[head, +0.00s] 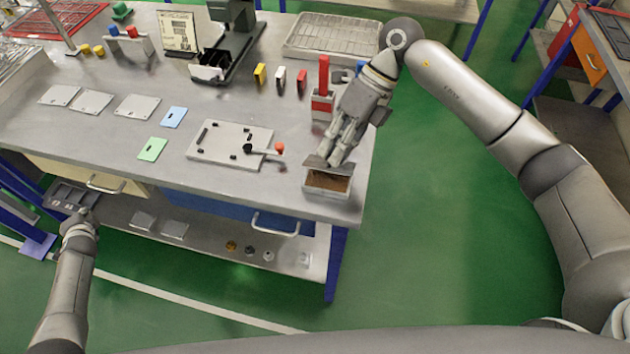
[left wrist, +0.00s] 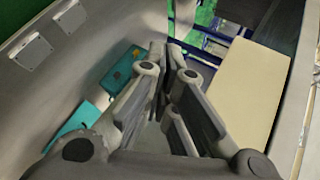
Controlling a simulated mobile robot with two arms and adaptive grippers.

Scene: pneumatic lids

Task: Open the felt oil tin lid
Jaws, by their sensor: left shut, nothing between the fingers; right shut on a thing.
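The felt oil tin (head: 328,190) stands near the front right corner of the workbench. Its brown inside shows at the top. A grey lid (head: 316,161) lies tilted up over the tin's back edge, between the tin and my right gripper. My right gripper (head: 335,160) comes from above and behind and is shut on this lid; its fingertips partly hide it. My left gripper (head: 83,213) is low at the left, by the front of the bench, below the drawer. It is shut and empty, and it shows in the left wrist view (left wrist: 172,60).
A red-handled tool in a holder (head: 322,102) stands close behind the tin. A white plate with a red-knobbed lever (head: 230,142) lies to its left. A drawer handle (head: 275,224) sticks out below the bench edge. Green floor is free to the right.

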